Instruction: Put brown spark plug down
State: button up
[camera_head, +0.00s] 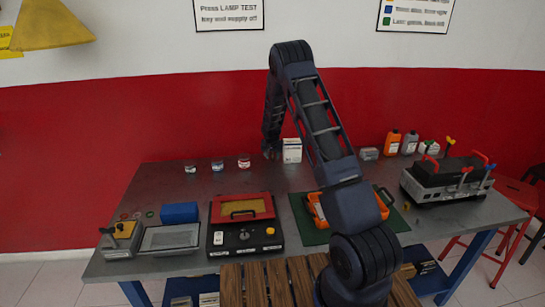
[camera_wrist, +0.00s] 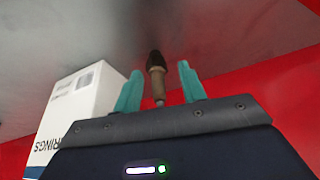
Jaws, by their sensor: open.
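The brown spark plug (camera_wrist: 157,80) shows in the wrist view, between the two teal fingers of my gripper (camera_wrist: 159,88). It has a dark end and a brown body with a greyish tip towards the gripper. The fingers are open, with a gap on each side of the plug. My gripper (camera_head: 271,152) is at the back of the table (camera_head: 165,178) in the head view, just left of a white box (camera_head: 292,150). The plug cannot be made out in the head view.
The white box is close to my gripper, and it also shows in the wrist view (camera_wrist: 80,108). Small jars (camera_head: 244,161) stand to the left. A green mat (camera_head: 310,235) with an orange tray (camera_head: 318,212) lies in front. Bottles (camera_head: 393,143) and a grey engine unit (camera_head: 440,185) are on the right.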

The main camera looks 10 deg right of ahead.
jog(key=v, duration=1.2)
jog(key=s+d+r+y, duration=0.1)
jog(key=s+d+r, duration=0.3)
jog(key=s+r, duration=0.7)
jog(key=s+d+r, duration=0.4)
jog(key=s+r, duration=0.7)
jog(key=r, duration=0.1)
jog(key=s+d+r+n, duration=0.1)
jog(key=s+r, duration=0.1)
jog(key=s, duration=1.3)
jog(key=s+d+r+n, duration=0.1)
jog(key=s+r, duration=0.1)
jog(key=s, duration=1.4)
jog(key=shift+s+d+n, duration=0.2)
jog(key=shift+d+n, duration=0.1)
jog(key=shift+n, duration=0.1)
jog(key=shift+r, duration=0.1)
